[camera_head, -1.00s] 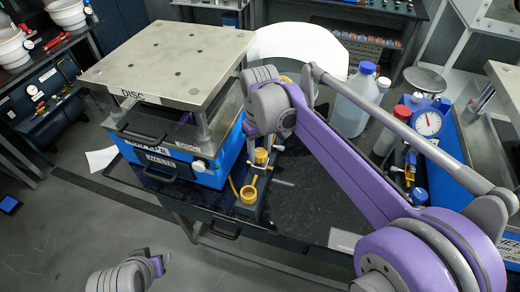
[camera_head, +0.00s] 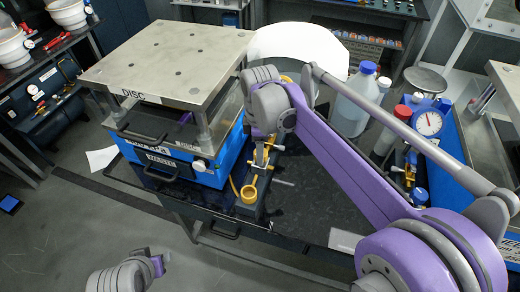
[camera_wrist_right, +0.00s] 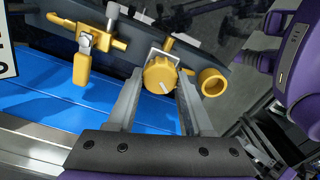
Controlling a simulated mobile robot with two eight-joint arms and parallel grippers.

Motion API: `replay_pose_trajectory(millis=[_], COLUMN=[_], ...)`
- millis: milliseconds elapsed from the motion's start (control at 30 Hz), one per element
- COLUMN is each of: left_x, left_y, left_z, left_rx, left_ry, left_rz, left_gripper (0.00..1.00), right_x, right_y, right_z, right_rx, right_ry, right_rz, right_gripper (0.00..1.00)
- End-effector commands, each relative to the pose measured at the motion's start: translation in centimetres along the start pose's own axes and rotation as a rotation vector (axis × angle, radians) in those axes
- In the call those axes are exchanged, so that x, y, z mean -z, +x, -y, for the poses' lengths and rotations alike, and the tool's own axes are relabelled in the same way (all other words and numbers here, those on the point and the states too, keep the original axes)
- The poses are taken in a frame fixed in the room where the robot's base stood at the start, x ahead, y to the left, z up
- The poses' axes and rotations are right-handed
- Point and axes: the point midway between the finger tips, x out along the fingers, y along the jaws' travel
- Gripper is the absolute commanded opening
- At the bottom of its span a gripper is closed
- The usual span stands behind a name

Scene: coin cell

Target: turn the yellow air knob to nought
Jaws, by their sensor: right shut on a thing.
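The yellow air knob (camera_wrist_right: 160,76) is round, with a pale pointer line slanting to the lower right in the right wrist view. My right gripper (camera_wrist_right: 157,90) is shut on it, with one grey finger at each side. In the head view my right gripper (camera_head: 262,155) points down beside the blue press and mostly hides the knob. Part of my left arm shows at the bottom left of the head view, but its fingers are not clear.
A yellow ring-shaped cup (camera_head: 249,195) stands just in front of the knob. A yellow lever valve (camera_wrist_right: 86,45) is beside it in the wrist view. The blue press (camera_head: 190,165) with its metal plate (camera_head: 170,60) stands close on the left. A white bottle (camera_head: 355,100) is behind.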

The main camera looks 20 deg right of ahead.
Motion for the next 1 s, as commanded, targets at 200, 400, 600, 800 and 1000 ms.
replay_pose_trajectory(millis=[200, 400, 600, 800, 1000], left_x=[0.0, 0.0, -0.01, -0.01, -0.01], left_y=[0.0, 0.0, 0.0, 0.01, 0.01], left_z=[0.0, 0.0, 0.0, 0.0, 0.0], left_rx=[0.0, 0.0, 0.0, 0.0, 0.0], left_ry=[0.0, 0.0, 0.0, 0.0, 0.0], left_rz=[0.0, 0.0, 0.0, 0.0, 0.0], left_gripper=[0.5, 0.5, 0.5, 0.5, 0.5], right_x=[-0.01, -0.02, -0.03, -0.03, -0.04], right_y=[-0.05, -0.05, -0.05, -0.06, -0.06], right_z=[0.01, 0.03, 0.04, 0.05, 0.05], right_rx=[-0.001, -0.001, -0.001, -0.001, -0.001], right_ry=[-0.206, -0.381, -0.524, -0.619, -0.668], right_rz=[0.0, 0.0, 0.0, 0.0, 0.0], right_gripper=[0.0, 0.0, 0.0, 0.0, 0.0])
